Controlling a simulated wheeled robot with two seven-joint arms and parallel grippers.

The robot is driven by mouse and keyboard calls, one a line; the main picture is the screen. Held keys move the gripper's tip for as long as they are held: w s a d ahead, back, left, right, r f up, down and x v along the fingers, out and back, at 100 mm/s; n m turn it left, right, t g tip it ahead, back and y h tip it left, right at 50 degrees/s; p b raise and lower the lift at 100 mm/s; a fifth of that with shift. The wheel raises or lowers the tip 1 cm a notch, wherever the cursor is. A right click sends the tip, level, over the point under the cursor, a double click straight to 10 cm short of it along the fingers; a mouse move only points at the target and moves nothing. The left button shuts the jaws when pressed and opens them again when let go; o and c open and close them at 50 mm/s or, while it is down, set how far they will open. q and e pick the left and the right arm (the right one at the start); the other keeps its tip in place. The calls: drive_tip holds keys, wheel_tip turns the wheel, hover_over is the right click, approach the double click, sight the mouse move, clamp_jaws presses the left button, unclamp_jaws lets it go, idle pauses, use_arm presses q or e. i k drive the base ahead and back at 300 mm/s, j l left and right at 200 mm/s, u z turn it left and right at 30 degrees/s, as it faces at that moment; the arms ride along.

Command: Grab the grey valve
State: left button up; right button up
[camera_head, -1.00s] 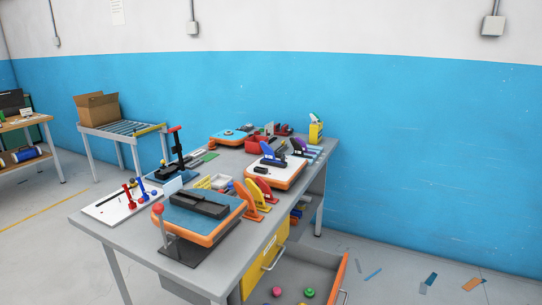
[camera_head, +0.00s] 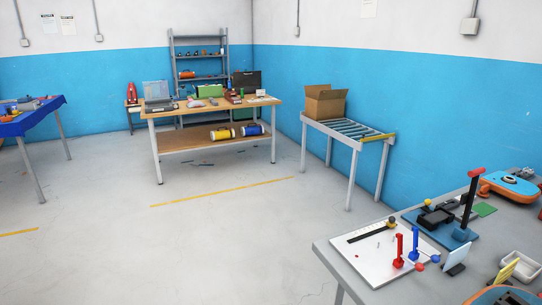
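I cannot make out a grey valve for certain; objects on the far tables and shelves are too small to tell. A grey workbench (camera_head: 345,260) stands at the lower right. On it are a white board (camera_head: 378,265) with red and blue upright handles, a blue-based press (camera_head: 462,232) with a red-topped lever, and an orange-and-blue inflatable board (camera_head: 512,187). Neither of my grippers is in view.
A wooden table (camera_head: 166,112) with a laptop and tools stands at the back, a metal shelf (camera_head: 200,40) behind it. A roller stand (camera_head: 345,130) bears an open cardboard box (camera_head: 325,106). A blue-covered table (camera_head: 20,122) is at left.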

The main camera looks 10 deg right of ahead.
sight(523, 174)
drive_tip(key=i+j+u, duration=0.25)
drive_tip(key=i, duration=0.6)
drive_tip(key=i+u, duration=0.2)
drive_tip(key=i, duration=0.65)
drive_tip(key=i+z, duration=0.7)
drive_tip(key=i, duration=0.2)
drive_tip(key=i+j+z, duration=0.3)
drive_tip(key=i, duration=0.15)
drive_tip(key=i+l+z, duration=0.2)
drive_tip(key=z, duration=0.2)
drive_tip(key=i+z, duration=0.4)
drive_tip(key=i+l+z, duration=0.1)
drive_tip(key=i+z, duration=0.15)
drive_tip(key=z, duration=0.15)
drive_tip(key=i+j+z, duration=0.1)
drive_tip(key=i+z, duration=0.3)
drive_tip(key=i+j+z, duration=0.1)
drive_tip(key=i+z, duration=0.35)
drive_tip(key=i, duration=1.3)
drive_tip(key=i+z, duration=0.3)
drive_tip(key=i, duration=0.25)
drive_tip(key=i+j+z, duration=0.15)
drive_tip(key=i+z, duration=0.15)
drive_tip(key=i, duration=0.25)
drive_tip(key=i+j+z, duration=0.35)
drive_tip(key=i, duration=0.15)
drive_tip(key=i+j+z, duration=0.3)
drive_tip(key=i, duration=0.2)
